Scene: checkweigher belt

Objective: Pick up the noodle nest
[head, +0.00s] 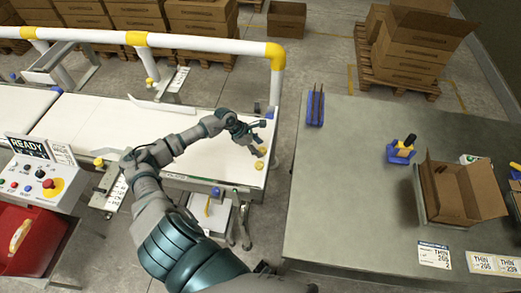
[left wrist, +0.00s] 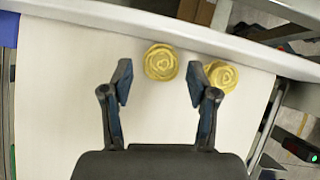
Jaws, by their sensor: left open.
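Two round yellow noodle nests lie on the white belt near its end. In the left wrist view one nest (left wrist: 160,62) lies in line with the gap between my fingers, just beyond the tips. The other nest (left wrist: 221,76) lies to its right, partly behind the right fingertip. In the head view one nest (head: 259,165) lies clear near the belt's front edge, and another (head: 262,151) is close to the fingers. My left gripper (head: 257,140) is open and empty over the belt; its fingers also show in the left wrist view (left wrist: 160,82). My right gripper is not in view.
A white rail with yellow joints (head: 200,43) runs behind the belt (head: 120,117). A grey table (head: 340,180) stands to the right with an open carton (head: 465,195) and blue holders. A control panel (head: 40,170) and a red bin (head: 30,235) are at left.

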